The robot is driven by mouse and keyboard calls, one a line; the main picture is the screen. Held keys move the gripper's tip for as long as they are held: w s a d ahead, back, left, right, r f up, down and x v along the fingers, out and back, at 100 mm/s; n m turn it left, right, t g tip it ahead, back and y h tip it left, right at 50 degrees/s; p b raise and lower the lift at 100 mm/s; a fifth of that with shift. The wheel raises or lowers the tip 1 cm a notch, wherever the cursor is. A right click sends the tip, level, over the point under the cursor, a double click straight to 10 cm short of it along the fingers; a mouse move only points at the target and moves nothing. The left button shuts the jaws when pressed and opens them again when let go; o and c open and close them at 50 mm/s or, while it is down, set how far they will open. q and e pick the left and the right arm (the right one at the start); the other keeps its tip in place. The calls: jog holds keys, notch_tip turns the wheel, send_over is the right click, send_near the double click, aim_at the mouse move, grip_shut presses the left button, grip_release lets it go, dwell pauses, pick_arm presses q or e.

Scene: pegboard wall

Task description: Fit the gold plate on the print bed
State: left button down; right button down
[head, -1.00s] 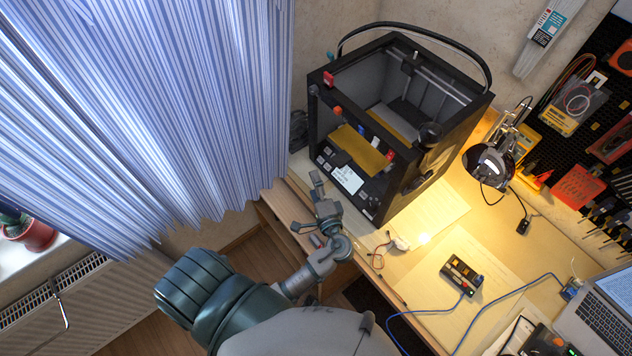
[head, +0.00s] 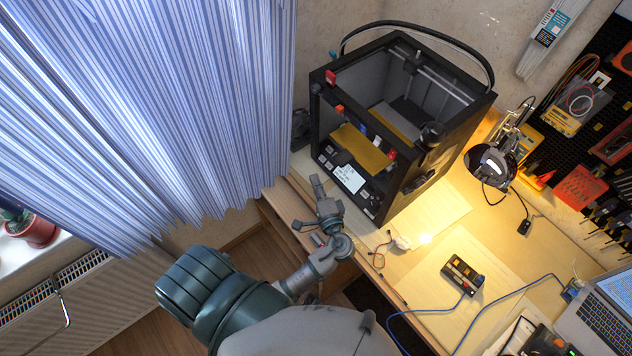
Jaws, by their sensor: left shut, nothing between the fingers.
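The gold plate (head: 362,148) lies inside the lower front of the black 3D printer (head: 392,205), seen through its front opening. More gold shows further back in the printer, behind the frame. Whether the plate sits flat on the bed cannot be told from here. My left gripper (head: 317,186) is shut and empty in front of the printer, at the desk's front edge, apart from the plate. My right gripper is not in view.
A lit desk lamp (head: 490,165) stands right of the printer. A small control box (head: 463,275) with a blue cable, a laptop (head: 603,308) and loose wires (head: 380,250) lie on the desk. A striped curtain (head: 140,110) hangs at left.

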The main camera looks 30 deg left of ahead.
aim_at(339, 165)
pick_arm(q)
jog(key=shift+r, duration=0.15)
dwell(0.5)
notch_tip(339, 165, up, 2)
jog(key=shift+r+p, duration=0.1)
jog(key=shift+p, duration=1)
jog(key=shift+w, duration=0.15)
jog(key=shift+w+d+b, duration=0.6)
jog(key=shift+w, duration=1.15)
jog(key=shift+w+d+b, duration=0.6)
jog(key=shift+w+d, duration=0.05)
jog(key=shift+w, duration=1.05)
jog(key=shift+w+d+b, duration=0.6)
jog(key=shift+w, duration=1.15)
jog(key=shift+s+a+r+p, duration=0.1)
jog(key=shift+s+a+p, duration=0.25)
jog(key=shift+s, duration=0.35)
jog(key=shift+s+a+p, duration=0.1)
jog(key=shift+s+p, duration=0.3)
jog(key=shift+s, duration=0.3)
jog(key=shift+s+a+p, duration=0.25)
jog(key=shift+s+a, duration=0.05)
jog(key=shift+s, duration=0.5)
jog(key=shift+s+a+p, duration=0.3)
jog(key=shift+s, duration=0.55)
jog(key=shift+s+a+p, duration=0.25)
jog(key=shift+s+a, duration=0.05)
jog(key=shift+s, duration=0.5)
